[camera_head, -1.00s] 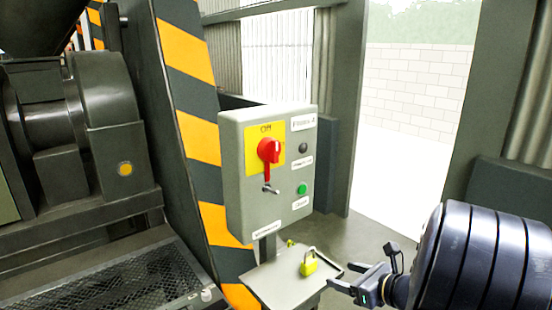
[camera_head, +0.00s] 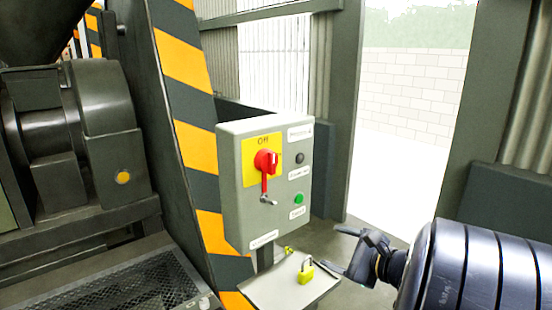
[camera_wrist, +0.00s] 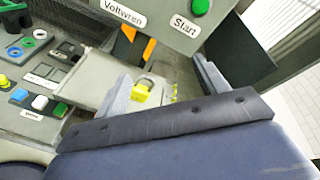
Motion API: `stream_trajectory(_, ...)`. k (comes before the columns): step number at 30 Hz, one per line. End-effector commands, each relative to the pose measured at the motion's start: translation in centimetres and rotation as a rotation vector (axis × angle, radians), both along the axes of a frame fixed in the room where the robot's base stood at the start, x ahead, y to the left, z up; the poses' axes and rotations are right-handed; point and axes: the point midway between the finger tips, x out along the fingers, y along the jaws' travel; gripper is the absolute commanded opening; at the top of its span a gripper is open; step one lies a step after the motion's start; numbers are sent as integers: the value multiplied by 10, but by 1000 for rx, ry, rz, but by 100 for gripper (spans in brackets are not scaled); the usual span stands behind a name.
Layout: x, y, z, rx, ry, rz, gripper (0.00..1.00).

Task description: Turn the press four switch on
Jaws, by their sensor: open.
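A grey switch box (camera_head: 236,200) stands in the middle of the head view; its top label is blurred but seems to end in 4. On its front, a red rotary switch (camera_head: 265,163) sits on a yellow plate (camera_head: 250,176) reading "Off", its red handle hanging down. A small metal hasp (camera_head: 268,200) is at the handle's lower end. My gripper (camera_head: 346,250) is open and empty, right of and below the box, apart from it. In the wrist view my two fingers (camera_wrist: 163,82) are spread, with a yellow padlock (camera_wrist: 141,93) showing between them.
The padlock (camera_head: 306,273) lies on a small grey tray (camera_head: 277,292) below the box. A green start button (camera_head: 298,199) and a dark button (camera_head: 299,158) are on the box's right side. A striped post (camera_head: 192,147) stands behind it. A doorway opens at the right.

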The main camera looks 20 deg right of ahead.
Motion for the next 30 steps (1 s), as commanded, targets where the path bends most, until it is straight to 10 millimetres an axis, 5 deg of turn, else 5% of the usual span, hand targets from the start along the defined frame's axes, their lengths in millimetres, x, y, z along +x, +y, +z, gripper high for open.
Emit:
stream_trajectory(1, 2, 5, 24, -111, -70, 38, 69)
stream_trajectory(9, 3, 37, 122, -711, -458, 204, 69)
stream_trajectory(15, -2, 58, 172, -1047, -680, 265, 69)
stream_trajectory(23, -2, 69, 191, -1186, -773, 284, 69)
stream_trajectory(30, 22, 83, 192, -1183, -772, 286, 69)
